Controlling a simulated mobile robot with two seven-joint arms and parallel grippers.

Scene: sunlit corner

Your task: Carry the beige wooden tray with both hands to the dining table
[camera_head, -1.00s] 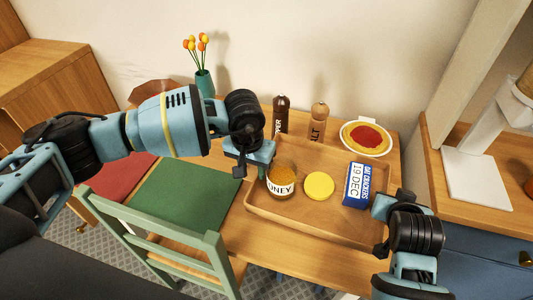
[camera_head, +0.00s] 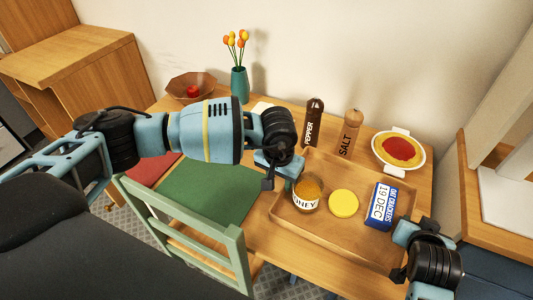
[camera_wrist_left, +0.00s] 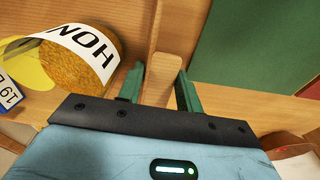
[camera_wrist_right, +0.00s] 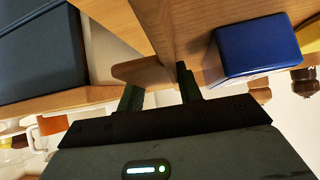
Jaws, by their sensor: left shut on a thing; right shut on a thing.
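The beige wooden tray (camera_head: 335,232) is level on or just above the wooden table (camera_head: 262,238); I cannot tell if they touch. It carries a honey jar (camera_head: 307,193), a yellow round lid (camera_head: 343,203) and a blue and white cracker box (camera_head: 380,206). My left gripper (camera_head: 279,178) is shut on the tray's left end; its fingers (camera_wrist_left: 160,88) straddle the wooden edge in the left wrist view. My right gripper (camera_head: 398,268) is shut on the tray's right end, with its fingers (camera_wrist_right: 160,88) around the wood in the right wrist view.
Behind the tray stand a pepper mill (camera_head: 314,123), a salt mill (camera_head: 350,133) and a dish with red filling (camera_head: 399,150). A tulip vase (camera_head: 240,84) and a bowl (camera_head: 191,88) are farther left. A green mat (camera_head: 208,190) lies left of the tray; a green chair (camera_head: 190,235) stands in front.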

